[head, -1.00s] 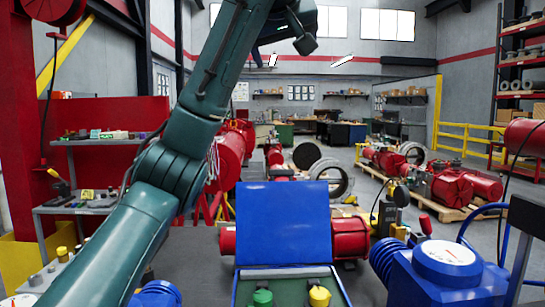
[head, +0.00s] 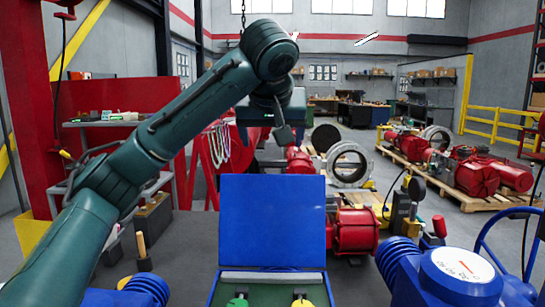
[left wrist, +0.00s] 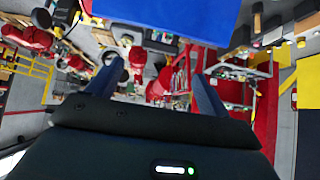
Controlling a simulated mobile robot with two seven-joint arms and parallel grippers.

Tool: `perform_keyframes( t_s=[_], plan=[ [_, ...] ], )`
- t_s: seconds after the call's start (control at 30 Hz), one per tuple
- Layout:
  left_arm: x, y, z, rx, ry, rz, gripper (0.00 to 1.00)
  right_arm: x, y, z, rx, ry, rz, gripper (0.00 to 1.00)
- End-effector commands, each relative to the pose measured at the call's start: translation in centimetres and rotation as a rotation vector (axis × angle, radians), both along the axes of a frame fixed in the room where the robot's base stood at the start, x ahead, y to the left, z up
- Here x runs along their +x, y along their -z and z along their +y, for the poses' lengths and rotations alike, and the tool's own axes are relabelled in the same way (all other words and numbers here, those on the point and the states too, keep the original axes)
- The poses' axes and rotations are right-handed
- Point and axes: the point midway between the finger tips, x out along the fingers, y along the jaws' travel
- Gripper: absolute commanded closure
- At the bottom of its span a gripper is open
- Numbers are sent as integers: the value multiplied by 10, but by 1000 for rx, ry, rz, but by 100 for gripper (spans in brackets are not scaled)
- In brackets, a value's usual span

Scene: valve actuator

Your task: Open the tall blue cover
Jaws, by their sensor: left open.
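The tall blue cover (head: 272,222) stands upright at the back edge of an open box in the head view. Inside the box, a green knob (head: 237,301) and a yellow knob (head: 302,302) show at the bottom edge. My left gripper (head: 283,132) hangs above the cover's top edge, apart from it in the picture. In the left wrist view its two fingers (left wrist: 153,88) are spread with nothing between them, and the blue cover (left wrist: 170,15) shows at the top. My right gripper is not in view.
A blue gauge housing (head: 460,270) stands right of the box. A red cylinder (head: 355,232) is behind the cover's right edge. Red machinery on pallets (head: 480,172) stands farther back. A red-framed workbench (head: 105,122) is at the left.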

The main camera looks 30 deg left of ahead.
Motion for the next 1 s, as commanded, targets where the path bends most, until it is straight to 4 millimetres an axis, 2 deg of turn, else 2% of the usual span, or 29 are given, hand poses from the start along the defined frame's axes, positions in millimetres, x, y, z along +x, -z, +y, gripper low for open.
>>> perform_keyframes(
  t_s=[0.2, 0.5, 0.67, 0.97, 1.0],
  plan=[
    [20, 24, 11, -2, 2, 5, 20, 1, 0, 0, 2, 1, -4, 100],
    [41, 48, 24, -2, 1, 2, 20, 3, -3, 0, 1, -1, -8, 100],
    [47, 55, 29, -1, 1, 1, 20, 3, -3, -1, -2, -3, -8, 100],
    [48, 56, 29, 0, 1, -2, 20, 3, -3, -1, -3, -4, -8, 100],
    [48, 56, 29, 0, 1, -2, 23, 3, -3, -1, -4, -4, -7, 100]
  ],
)
